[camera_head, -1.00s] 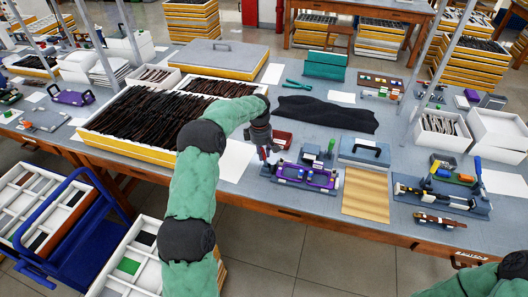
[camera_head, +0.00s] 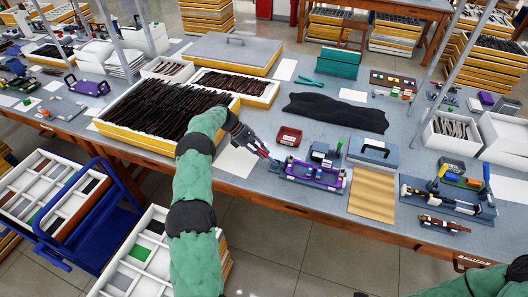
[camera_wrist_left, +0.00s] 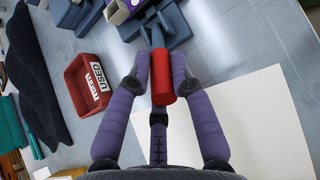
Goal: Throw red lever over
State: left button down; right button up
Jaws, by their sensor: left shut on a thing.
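The red lever (camera_wrist_left: 163,82) is a red cylinder-shaped handle between the two fingers of my left gripper (camera_wrist_left: 160,75) in the left wrist view. The gripper is shut on it. In the head view, my left gripper (camera_head: 262,150) reaches down from the upper left to the lever at the left end of a blue-grey fixture (camera_head: 276,170). A purple frame (camera_head: 318,174) lies in this fixture. The lever is mostly hidden by the gripper in the head view. My right gripper is out of view; only part of the right arm shows at the bottom right.
A red bin labelled USED (camera_wrist_left: 90,85) stands close to the lever; it also shows in the head view (camera_head: 289,136). A white sheet (camera_head: 235,162) lies under my left arm.

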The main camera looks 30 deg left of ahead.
pick_arm(q)
jog(key=shift+s+a+f+h, duration=0.15)
jog(key=shift+s+f+h, duration=0.1)
jog(key=shift+f+h, duration=0.25)
jog(key=shift+f, duration=0.15)
jog(key=c, duration=1.1)
grip_release()
jog(key=shift+s, duration=0.1)
jog(key=shift+c, duration=0.2)
jog(key=shift+r, duration=0.2)
jog(key=shift+a+r, duration=0.1)
jog(key=shift+a+r, duration=0.2)
jog(key=shift+a, duration=0.05)
jog(key=v, duration=1.1)
